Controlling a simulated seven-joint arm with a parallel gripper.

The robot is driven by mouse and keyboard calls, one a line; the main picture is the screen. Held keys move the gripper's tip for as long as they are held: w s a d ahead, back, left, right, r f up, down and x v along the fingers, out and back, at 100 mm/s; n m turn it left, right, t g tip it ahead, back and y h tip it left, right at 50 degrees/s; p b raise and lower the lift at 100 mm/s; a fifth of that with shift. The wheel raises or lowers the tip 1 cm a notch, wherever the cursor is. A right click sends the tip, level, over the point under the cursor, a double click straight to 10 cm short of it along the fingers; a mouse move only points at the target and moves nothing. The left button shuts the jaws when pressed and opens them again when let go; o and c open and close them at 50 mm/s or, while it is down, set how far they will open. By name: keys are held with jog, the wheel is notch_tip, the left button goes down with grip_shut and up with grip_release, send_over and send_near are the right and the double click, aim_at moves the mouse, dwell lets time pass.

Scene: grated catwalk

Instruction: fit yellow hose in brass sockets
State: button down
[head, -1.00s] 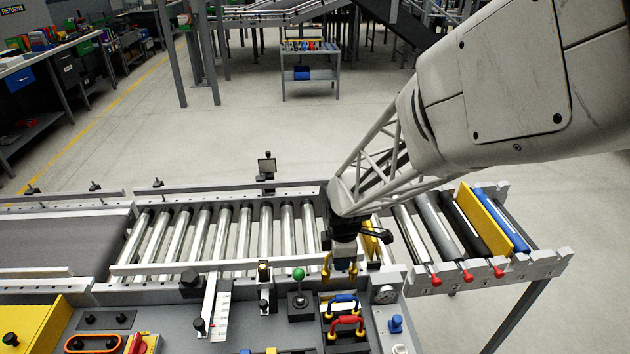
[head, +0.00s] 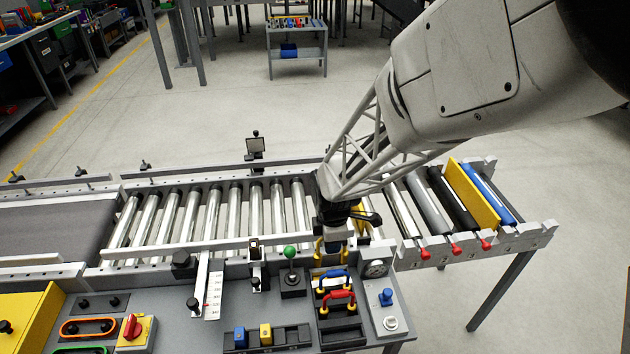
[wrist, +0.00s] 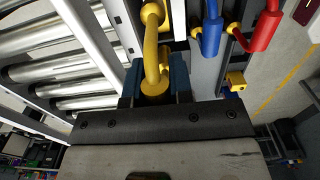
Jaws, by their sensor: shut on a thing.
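My gripper (head: 335,236) is at the far edge of the grey console, above and beyond the blue and red hoses. It is shut on the yellow hose (wrist: 151,50), a curved piece between its dark blue fingers in the wrist view (wrist: 155,82). In the head view the yellow hose (head: 318,251) shows just below the gripper, its ends pointing down. The blue hose (head: 332,278) and red hose (head: 338,300) sit arched in a black holder (head: 342,333). Brass-coloured fittings (wrist: 196,32) show by the hoses in the wrist view. I cannot tell whether the yellow hose touches any socket.
A roller conveyor (head: 215,215) runs behind the console. A gauge (head: 376,268) and a blue knob (head: 386,297) stand right of the holder. A green-topped lever (head: 290,255) stands to its left. Loose rollers and a yellow plate (head: 472,195) lie at the right.

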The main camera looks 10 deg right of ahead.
jog(key=shift+f, duration=1.25)
jog(key=shift+f, duration=0.4)
dwell(0.8)
jog(key=shift+f, duration=0.35)
jog(key=shift+f, duration=0.7)
jog(key=shift+f, duration=0.7)
jog(key=shift+f, duration=0.15)
jog(key=c, duration=0.5)
grip_release()
